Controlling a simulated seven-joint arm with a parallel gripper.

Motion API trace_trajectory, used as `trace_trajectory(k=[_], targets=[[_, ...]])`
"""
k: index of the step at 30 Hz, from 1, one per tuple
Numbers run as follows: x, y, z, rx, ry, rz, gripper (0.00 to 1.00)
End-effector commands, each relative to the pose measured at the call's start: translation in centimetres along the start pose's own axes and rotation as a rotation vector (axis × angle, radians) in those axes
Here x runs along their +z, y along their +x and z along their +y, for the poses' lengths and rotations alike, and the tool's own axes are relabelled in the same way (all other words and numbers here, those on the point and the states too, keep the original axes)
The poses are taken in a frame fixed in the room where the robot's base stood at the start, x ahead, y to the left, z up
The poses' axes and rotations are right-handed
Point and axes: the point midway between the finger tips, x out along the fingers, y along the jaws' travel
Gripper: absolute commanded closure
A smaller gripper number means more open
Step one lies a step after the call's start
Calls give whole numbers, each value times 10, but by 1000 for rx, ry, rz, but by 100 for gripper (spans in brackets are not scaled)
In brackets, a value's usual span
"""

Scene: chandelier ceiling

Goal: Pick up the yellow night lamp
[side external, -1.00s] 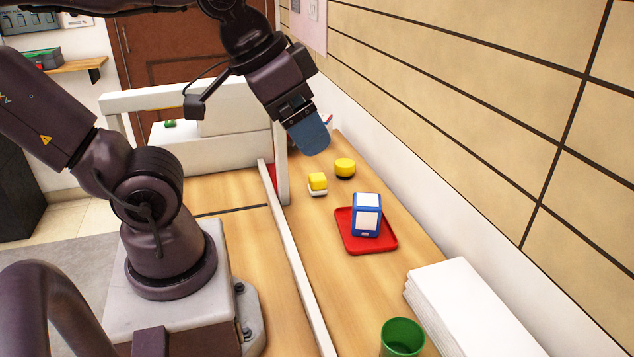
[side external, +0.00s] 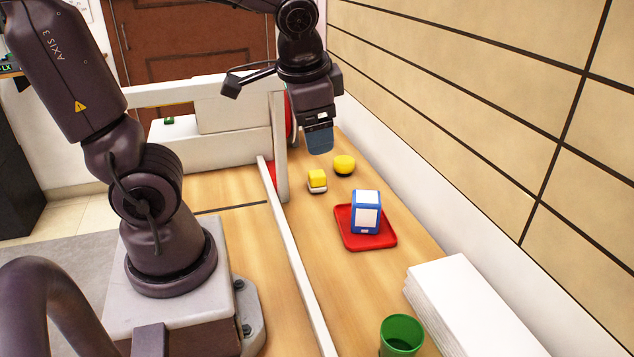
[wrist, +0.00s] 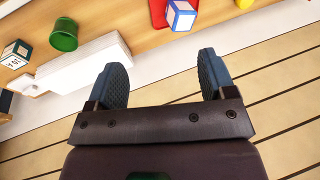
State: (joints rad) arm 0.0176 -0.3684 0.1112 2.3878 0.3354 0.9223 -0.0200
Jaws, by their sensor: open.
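Two small yellow things stand on the wooden table: a yellow block on a white base (side external: 317,180) and a rounded yellow one with a dark base (side external: 344,165), just to its right and slightly farther back. I cannot tell for sure which is the night lamp. My gripper (side external: 320,151) points down, above and behind them in the side view, and touches neither. In the wrist view my gripper (wrist: 163,72) has its two blue fingers wide apart with nothing between them. A bit of yellow (wrist: 245,3) shows at the top edge there.
A red tray (side external: 349,238) holds a blue and white box (side external: 366,212) nearer the camera. A white stack (side external: 470,305) and a green cup (side external: 401,335) are closer still. A tiled wall (side external: 480,100) runs along the right; a white rail (side external: 292,255) borders the left.

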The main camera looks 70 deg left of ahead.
Motion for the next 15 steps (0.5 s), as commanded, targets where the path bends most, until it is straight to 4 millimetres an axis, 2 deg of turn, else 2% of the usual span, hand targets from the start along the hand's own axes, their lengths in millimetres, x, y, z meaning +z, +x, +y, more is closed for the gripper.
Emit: trace_trajectory(k=[1,3,8,15], targets=[[-3,17,-11,-47,36,-77,23],[-7,37,-29,-121,93,-167,23],[-12,83,-69,-292,248,-376,23],[-17,149,-127,-544,558,-674,23]])
